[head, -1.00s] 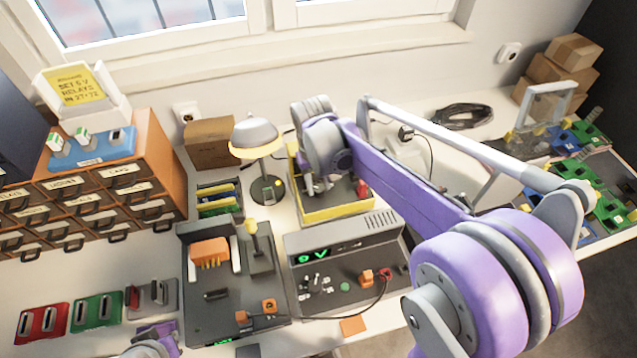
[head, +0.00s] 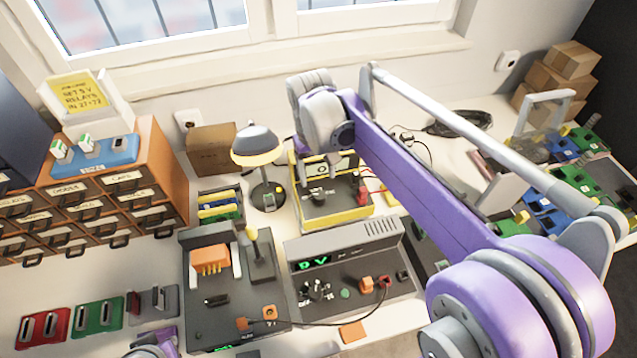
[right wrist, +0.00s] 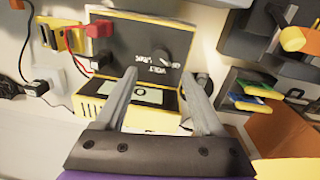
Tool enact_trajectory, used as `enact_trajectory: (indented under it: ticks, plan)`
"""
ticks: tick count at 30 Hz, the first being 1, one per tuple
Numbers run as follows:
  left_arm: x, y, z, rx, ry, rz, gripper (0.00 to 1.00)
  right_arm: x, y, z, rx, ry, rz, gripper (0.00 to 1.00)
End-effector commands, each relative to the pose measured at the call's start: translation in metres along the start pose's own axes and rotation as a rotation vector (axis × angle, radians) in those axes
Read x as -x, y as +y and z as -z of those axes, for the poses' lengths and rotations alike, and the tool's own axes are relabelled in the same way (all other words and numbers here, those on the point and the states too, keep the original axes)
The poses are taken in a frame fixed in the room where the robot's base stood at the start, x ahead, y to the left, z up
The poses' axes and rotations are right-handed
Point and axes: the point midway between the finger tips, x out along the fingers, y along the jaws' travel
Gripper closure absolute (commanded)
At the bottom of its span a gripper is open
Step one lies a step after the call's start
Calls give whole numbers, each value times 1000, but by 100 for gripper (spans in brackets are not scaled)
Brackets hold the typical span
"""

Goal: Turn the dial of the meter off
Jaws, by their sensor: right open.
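The meter (head: 340,202) is a yellow-edged box with a dark panel on the bench, partly behind my right arm in the head view. In the right wrist view the meter (right wrist: 120,45) shows a dark round dial (right wrist: 166,56) with white lettering around it and a pale display (right wrist: 140,93) below. My right gripper (right wrist: 160,78) is open; its two fingers point at the panel, apart, with the dial beyond and between them. Nothing is between the fingers. Whether a fingertip touches the panel I cannot tell. My left gripper (head: 152,345) is only partly in view at the bottom edge.
A lamp (head: 258,148) stands left of the meter. A grey power supply (head: 350,262) with a green readout is in front of it. Red plugs and cables (right wrist: 78,32) are at the meter's side. Drawers (head: 110,200) stand at the left.

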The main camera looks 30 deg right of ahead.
Motion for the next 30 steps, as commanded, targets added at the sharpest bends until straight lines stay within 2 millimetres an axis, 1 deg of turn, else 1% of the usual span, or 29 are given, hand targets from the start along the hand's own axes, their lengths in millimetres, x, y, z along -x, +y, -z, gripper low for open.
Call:
enact_trajectory:
  ticks: [1,3,6,9,25,28,30]
  plan:
    - [1,0,1,0,1,0,100,10,0,0,0,0,0,29]
    - [2,0,1,0,1,0,100,20,0,0,0,0,0,29]
    - [3,0,2,0,1,0,100,29,0,0,0,0,0,29]
    - [3,0,2,0,1,0,100,33,0,0,0,0,0,29]
    - [3,0,2,0,1,0,100,34,0,-2,1,2,0,29]
    - [6,0,4,0,3,0,100,34,-3,-11,9,27,4,29]
    - [9,0,7,0,4,0,100,34,-7,-25,21,63,11,29]
